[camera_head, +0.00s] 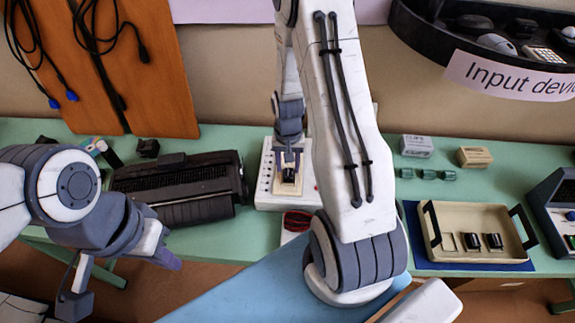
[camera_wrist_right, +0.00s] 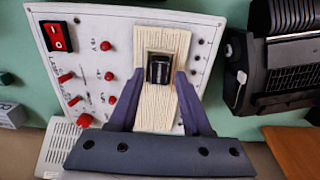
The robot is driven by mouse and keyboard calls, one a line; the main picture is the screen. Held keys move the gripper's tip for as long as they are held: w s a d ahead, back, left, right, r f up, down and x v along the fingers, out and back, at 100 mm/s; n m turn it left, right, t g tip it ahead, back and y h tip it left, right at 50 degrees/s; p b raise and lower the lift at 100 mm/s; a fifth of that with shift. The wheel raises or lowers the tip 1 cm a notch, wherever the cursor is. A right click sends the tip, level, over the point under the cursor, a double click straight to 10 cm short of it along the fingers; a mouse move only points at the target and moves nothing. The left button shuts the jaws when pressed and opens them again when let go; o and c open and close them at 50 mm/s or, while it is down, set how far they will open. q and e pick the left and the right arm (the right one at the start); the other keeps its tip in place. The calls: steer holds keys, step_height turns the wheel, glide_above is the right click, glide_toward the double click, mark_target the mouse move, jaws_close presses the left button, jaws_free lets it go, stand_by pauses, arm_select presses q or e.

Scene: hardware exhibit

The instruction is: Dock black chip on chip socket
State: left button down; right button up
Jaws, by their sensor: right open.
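A pale wooden chip socket block (camera_wrist_right: 145,105) sits on a white control panel. A small black chip (camera_wrist_right: 159,70) sits in the dark-edged recess of the block in the right wrist view; I cannot tell whether it is fully seated. The chip also shows in the head view (camera_head: 288,174). My right gripper (camera_wrist_right: 157,92) is open, with its two purple fingers apart on either side of the block, near the chip and not gripping it. My left gripper (camera_head: 166,258) hangs low at the left, away from the panel; its jaws are not clear.
The white panel (camera_wrist_right: 85,30) carries a red switch and several red knobs. A black typewriter-like machine (camera_head: 180,185) stands left of it. A beige tray (camera_head: 470,215) with two black chips and an empty slot lies to the right. Small boxes (camera_head: 416,146) stand behind it.

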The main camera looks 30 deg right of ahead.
mark_target(288, 177)
step_height(288, 177, up, 7)
steer(key=p, duration=0.5)
stand_by(0.6)
steer(key=s+a+r+n+b, duration=0.2)
steer(key=a+r+n, duration=0.15)
steer(key=a, duration=0.45)
steer(key=s+a+r+n+b, duration=0.1)
steer(key=a+r+n+b, duration=0.25)
steer(key=a, duration=0.45)
steer(key=s+a+r+n+b, duration=0.1)
steer(key=s+a+n, duration=0.3)
steer(key=s, duration=0.4)
steer(key=s+a+r+n+y+b, duration=0.1)
steer(key=s+a+r+n+b, duration=0.1)
steer(key=s, duration=0.6)
steer(key=shift+a+r+n, duration=0.8)
steer(key=shift+a+n, duration=0.1)
steer(key=shift+a, duration=0.35)
